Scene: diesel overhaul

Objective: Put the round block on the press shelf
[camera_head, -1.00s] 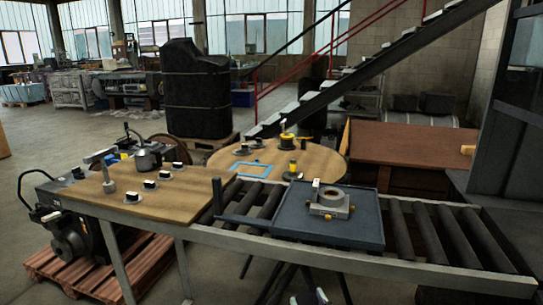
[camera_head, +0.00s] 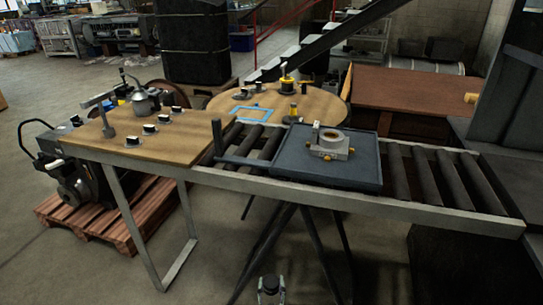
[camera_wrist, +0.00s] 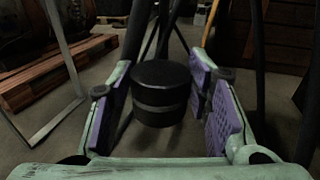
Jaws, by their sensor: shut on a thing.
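The round block (camera_wrist: 160,92) is a short black cylinder with a greyish band around its side. In the wrist view it sits upright between the purple pads of my gripper (camera_wrist: 165,100), which is shut on it. In the head view my gripper (camera_head: 271,290) shows only at the bottom edge, with the dark top of the block (camera_head: 270,283) between its fingers, in front of and below the roller table. A dark upright machine (camera_head: 505,100) stands at the right edge; I cannot tell whether its ledge is the press shelf.
The roller conveyor (camera_head: 430,212) carries a blue-grey tray (camera_head: 295,172) with a metal ring housing (camera_head: 330,147). A wooden board (camera_head: 185,150) with several small parts lies at left. Table legs (camera_head: 335,250) stand close to my gripper.

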